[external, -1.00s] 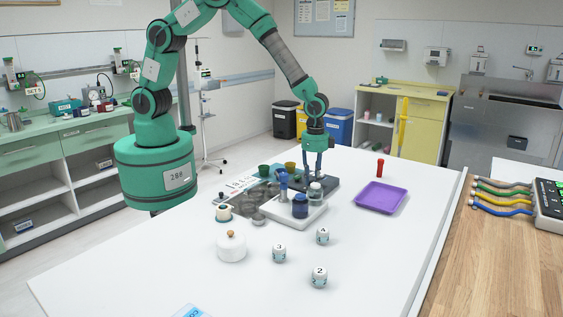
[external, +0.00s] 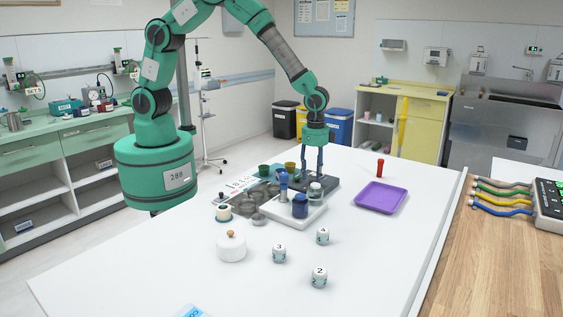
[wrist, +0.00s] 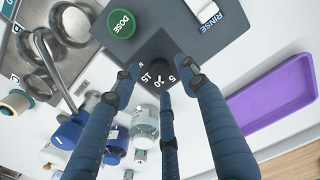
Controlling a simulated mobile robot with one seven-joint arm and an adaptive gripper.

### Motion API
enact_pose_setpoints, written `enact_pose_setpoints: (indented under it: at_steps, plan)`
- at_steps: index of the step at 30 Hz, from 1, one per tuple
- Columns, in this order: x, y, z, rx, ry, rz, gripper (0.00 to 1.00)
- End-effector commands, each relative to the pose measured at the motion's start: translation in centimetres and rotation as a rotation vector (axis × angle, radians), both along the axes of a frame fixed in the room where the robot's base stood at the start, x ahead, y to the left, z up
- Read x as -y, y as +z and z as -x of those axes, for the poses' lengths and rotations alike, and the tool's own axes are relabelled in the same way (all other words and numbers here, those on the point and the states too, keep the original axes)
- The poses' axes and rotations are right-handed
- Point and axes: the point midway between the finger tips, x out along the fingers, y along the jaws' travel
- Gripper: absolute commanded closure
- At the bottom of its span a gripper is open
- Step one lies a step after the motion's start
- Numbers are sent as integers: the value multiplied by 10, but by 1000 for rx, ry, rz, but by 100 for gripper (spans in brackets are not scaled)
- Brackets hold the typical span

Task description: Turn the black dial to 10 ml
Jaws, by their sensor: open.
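The black dial (wrist: 154,66) sits on a dark square plate of a grey panel (wrist: 205,48), with white numbers around it; 5 and 15 are readable. Its pointer setting cannot be made out. My three-fingered gripper (wrist: 158,76) is open, its blue fingertips spread around and above the dial; contact cannot be told. In the external view my gripper (external: 312,172) points straight down over the panel (external: 329,184), and the dial itself is hidden behind the fingers and bottles.
A green DOSE button (wrist: 121,23) and a white RINSE switch (wrist: 203,10) share the panel. A white tray with blue-capped bottles (external: 300,206) stands close in front. Metal rings (wrist: 70,24) lie left; a purple tray (external: 381,197) lies right.

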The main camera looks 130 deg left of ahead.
Motion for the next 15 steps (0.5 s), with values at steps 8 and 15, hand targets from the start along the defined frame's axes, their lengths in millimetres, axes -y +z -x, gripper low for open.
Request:
enact_pose_setpoints:
  at_steps: [8, 15]
  plan:
    - [-1, 46, -1, 4, 0, -2, 57]
    - [0, 81, -1, 2, 0, -1, 57]
